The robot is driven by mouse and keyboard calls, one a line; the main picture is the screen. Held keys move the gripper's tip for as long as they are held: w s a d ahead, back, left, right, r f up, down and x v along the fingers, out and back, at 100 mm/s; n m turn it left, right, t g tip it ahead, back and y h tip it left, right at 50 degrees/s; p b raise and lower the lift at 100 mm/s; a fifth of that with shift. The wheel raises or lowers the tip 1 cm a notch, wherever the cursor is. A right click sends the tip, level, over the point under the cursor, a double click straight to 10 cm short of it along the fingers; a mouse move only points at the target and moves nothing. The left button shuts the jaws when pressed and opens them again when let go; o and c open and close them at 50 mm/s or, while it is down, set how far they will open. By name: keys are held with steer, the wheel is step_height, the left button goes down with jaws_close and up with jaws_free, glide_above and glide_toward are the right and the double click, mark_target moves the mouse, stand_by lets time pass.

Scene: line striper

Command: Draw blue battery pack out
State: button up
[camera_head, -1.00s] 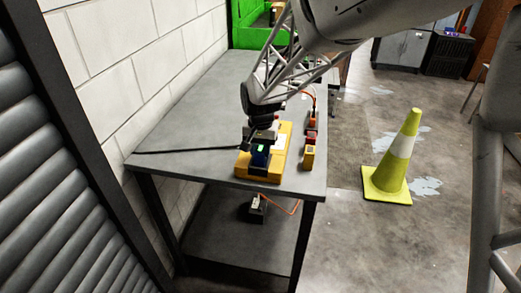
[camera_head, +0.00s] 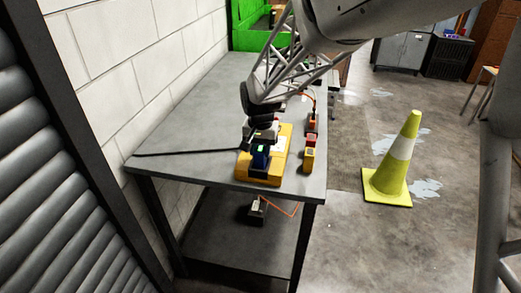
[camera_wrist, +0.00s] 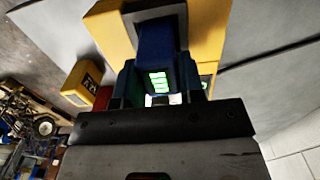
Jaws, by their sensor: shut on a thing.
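The blue battery pack (camera_head: 260,157) sits at the near end of the yellow device (camera_head: 280,153) on the grey table. In the wrist view the blue pack (camera_wrist: 158,62) shows a lit green bar display, with the yellow device (camera_wrist: 207,30) around and behind it. My gripper (camera_head: 259,140) is above the pack from behind. In the wrist view my gripper (camera_wrist: 160,95) is shut on the pack, its fingers partly hidden by the dark wrist housing. I cannot tell how far the pack stands out of its slot.
Small yellow blocks (camera_head: 308,158) and red-orange items (camera_head: 312,125) stand right of the device. A dark rod (camera_head: 190,152) lies to the left. A green bin (camera_head: 250,25) is at the far end. A yellow-green cone (camera_head: 400,150) stands on the floor.

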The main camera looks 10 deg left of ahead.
steer(key=shift+r, duration=2.25)
